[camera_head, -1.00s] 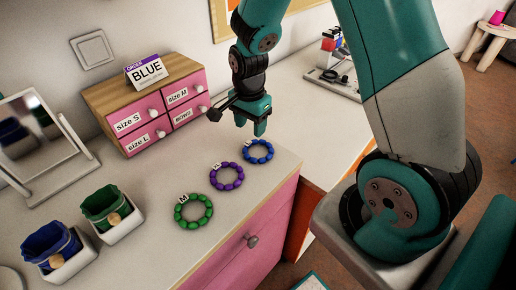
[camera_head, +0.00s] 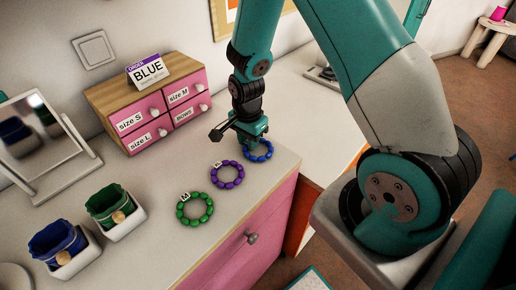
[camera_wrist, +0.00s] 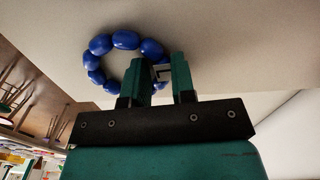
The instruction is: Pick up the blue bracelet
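The blue bracelet (camera_head: 264,155), a ring of beads, lies on the white top near its right edge. In the wrist view the blue bracelet (camera_wrist: 125,40) shows its far and left beads, with a small white tag between the fingers. My gripper (camera_head: 249,142) is low over the bracelet, covering part of it. In the wrist view my gripper (camera_wrist: 160,68) is open, one finger inside the ring and the other outside its right side. The near part of the ring is hidden behind my gripper.
A purple bracelet (camera_head: 227,185) and a green bracelet (camera_head: 207,213) lie beside it. Behind is a pink drawer box (camera_head: 136,127) with a BLUE order sign (camera_head: 148,71). Pouches in white trays and a mirror (camera_head: 35,140) stand at left.

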